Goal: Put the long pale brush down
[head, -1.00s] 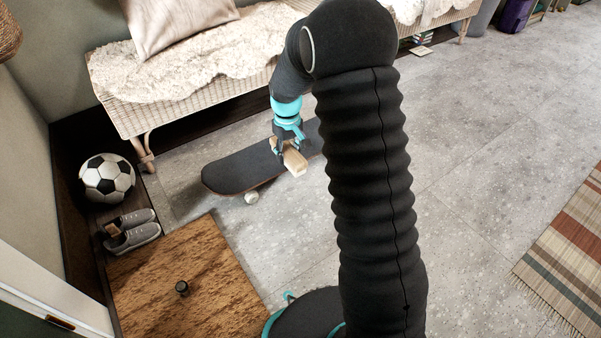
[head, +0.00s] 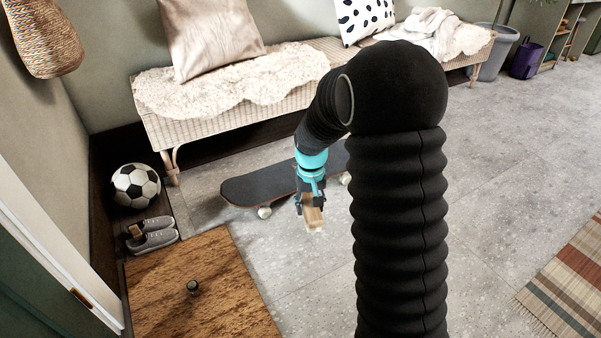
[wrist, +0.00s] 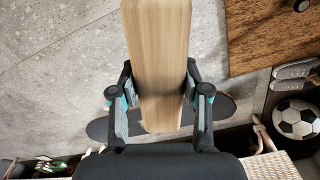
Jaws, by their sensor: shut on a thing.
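The long pale brush (head: 313,216) is in my gripper (head: 311,200), in front of the skateboard in the head view. In the wrist view the brush (wrist: 158,60) shows as a long pale wooden block that runs up out of the top of the picture. My gripper (wrist: 160,95) is shut on it, one finger on each side. The brush hangs above the floor; its height is hard to tell. Its bristles are hardly visible.
A dark skateboard (head: 262,184) stands on the grey floor before a wicker bench (head: 165,132). A brown mat (head: 215,290) with a small dark object (head: 193,287), grey shoes (head: 152,238) and a football (head: 135,186) are at left. A striped rug (head: 570,275) lies right. The floor between is clear.

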